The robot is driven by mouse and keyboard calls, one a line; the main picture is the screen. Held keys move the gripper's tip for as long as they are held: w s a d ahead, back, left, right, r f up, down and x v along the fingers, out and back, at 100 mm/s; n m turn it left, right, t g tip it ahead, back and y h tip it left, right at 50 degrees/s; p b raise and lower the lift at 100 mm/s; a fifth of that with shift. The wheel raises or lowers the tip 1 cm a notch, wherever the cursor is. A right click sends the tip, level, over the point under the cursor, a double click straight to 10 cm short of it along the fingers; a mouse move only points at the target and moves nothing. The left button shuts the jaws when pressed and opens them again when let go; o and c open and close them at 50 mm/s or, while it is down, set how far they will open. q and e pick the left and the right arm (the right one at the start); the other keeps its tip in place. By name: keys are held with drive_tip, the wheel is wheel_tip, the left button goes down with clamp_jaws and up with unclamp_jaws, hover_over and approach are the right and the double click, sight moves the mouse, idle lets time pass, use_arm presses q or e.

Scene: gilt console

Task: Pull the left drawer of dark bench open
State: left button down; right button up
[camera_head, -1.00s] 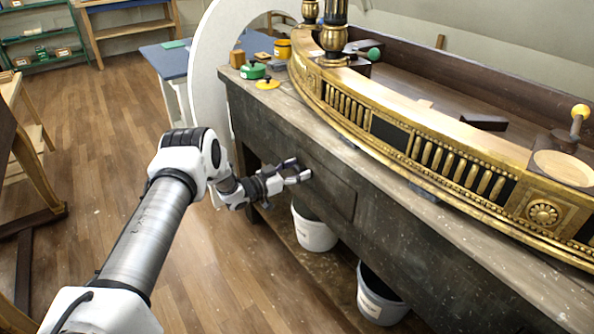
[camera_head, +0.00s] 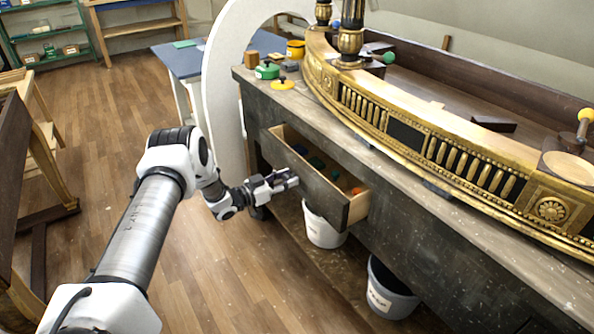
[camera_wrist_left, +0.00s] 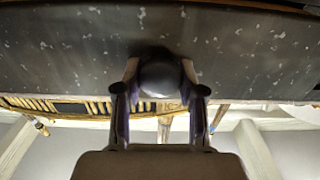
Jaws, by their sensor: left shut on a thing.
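The dark bench (camera_head: 421,240) runs along the right side of the head view. Its left drawer (camera_head: 318,191) stands partly open, with light wooden sides and several small coloured things inside. My left gripper (camera_head: 291,181) is at the drawer's front face. In the left wrist view its two fingers (camera_wrist_left: 160,88) are shut on a round dark knob (camera_wrist_left: 160,76) on the speckled dark drawer front (camera_wrist_left: 70,50). The knob is hidden behind the fingers in the head view. My right gripper is not in view.
A curved gilt console piece (camera_head: 420,143) lies on the bench top, with a green pot (camera_head: 267,71) and a yellow lid (camera_head: 283,84) near its left end. The wooden floor (camera_head: 240,285) left of the bench is open.

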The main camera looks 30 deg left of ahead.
use_arm(q)
drive_tip(key=p+v, duration=0.6)
drive_tip(key=v, duration=1.2)
drive_tip(key=shift+s, duration=0.15)
drive_tip(key=shift+a, duration=0.1)
drive_tip(key=c, duration=0.7)
unclamp_jaws()
drive_tip(key=v, duration=1.2)
drive_tip(key=shift+f, duration=0.15)
